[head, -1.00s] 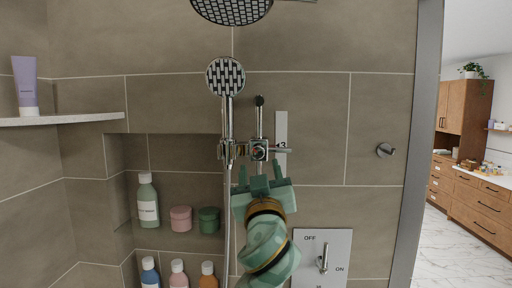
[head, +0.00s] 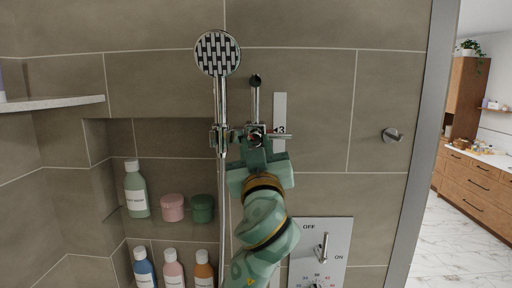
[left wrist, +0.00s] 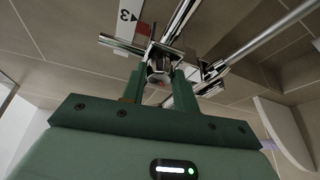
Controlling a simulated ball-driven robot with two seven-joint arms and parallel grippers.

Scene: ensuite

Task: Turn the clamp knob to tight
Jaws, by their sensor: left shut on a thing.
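The chrome clamp knob (head: 256,130) sits on the clamp of the short shower rail, left of a pale scale strip (head: 280,122) marked 3. My green left gripper (head: 257,147) reaches it from below and in front, and its body covers part of the knob. In the left wrist view the knob (left wrist: 159,68) shows between the two fingers of my left gripper (left wrist: 160,85), which is shut on it. A small red mark shows by the knob. My right gripper is in neither view.
The hand shower (head: 218,55) and its hose hang just left of the clamp. A niche with bottles and jars (head: 172,207) lies further left. A control plate (head: 322,245) with a lever is below right, and a wall hook (head: 392,135) is to the right.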

